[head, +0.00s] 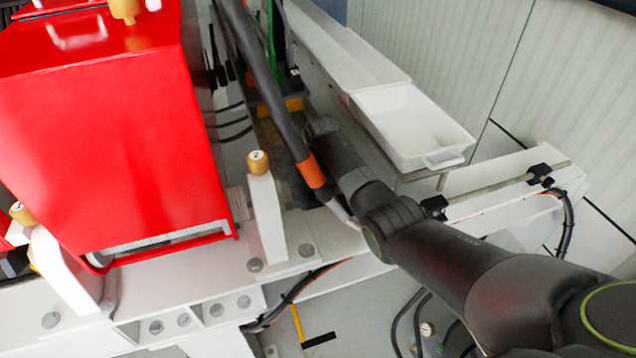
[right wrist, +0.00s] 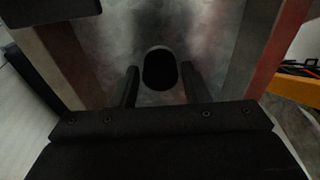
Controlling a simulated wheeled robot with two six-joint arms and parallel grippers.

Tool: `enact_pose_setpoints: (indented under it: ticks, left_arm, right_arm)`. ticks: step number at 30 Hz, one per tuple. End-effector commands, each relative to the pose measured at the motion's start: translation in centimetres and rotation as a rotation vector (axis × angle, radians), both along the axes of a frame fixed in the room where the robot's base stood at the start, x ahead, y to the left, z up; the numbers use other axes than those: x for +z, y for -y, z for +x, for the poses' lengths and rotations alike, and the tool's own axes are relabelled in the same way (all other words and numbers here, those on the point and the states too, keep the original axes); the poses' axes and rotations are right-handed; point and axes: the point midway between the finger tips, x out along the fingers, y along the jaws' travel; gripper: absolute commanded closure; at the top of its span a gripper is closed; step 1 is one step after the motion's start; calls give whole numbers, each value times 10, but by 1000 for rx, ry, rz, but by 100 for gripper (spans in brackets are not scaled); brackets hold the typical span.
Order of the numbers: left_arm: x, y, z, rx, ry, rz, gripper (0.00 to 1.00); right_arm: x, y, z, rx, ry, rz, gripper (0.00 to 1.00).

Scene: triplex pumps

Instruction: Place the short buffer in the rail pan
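The rail pan (head: 405,122) is a white, empty, open tray with a handle on its near end, at the upper right of the head view. In the right wrist view, a dark rounded shape (right wrist: 160,68) shows between the fingers of my right gripper (right wrist: 159,75). It may be the short buffer or an opening; I cannot tell. The fingers stand apart on either side of it with narrow gaps, so the gripper looks open. In the head view my right arm reaches in from the lower right, and its gripper is hidden. My left gripper is not in view.
A large red housing (head: 110,130) fills the left. A white post with a brass-coloured cap (head: 258,160) stands near the middle. A dark hose with an orange band (head: 312,172) runs beside my right arm. A rod on a white beam (head: 500,188) lies below the pan.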

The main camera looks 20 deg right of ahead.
Motion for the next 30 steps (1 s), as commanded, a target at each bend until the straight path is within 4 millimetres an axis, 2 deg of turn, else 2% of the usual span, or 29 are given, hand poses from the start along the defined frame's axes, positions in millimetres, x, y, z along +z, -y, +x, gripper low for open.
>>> enact_pose_setpoints:
  ticks: [1,3,11,16,20,30]
  left_arm:
    - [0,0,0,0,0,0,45]
    - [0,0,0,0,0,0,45]
    - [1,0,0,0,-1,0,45]
    - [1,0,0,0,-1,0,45]
    - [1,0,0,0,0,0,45]
    - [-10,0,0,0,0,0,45]
  right_arm:
    - [0,0,0,0,0,0,52]
    - [0,0,0,0,0,0,46]
    - [2,0,0,0,0,0,46]
    - [11,0,0,0,3,0,46]
    - [28,0,-3,-1,5,0,46]
    - [91,0,-12,1,5,0,46]
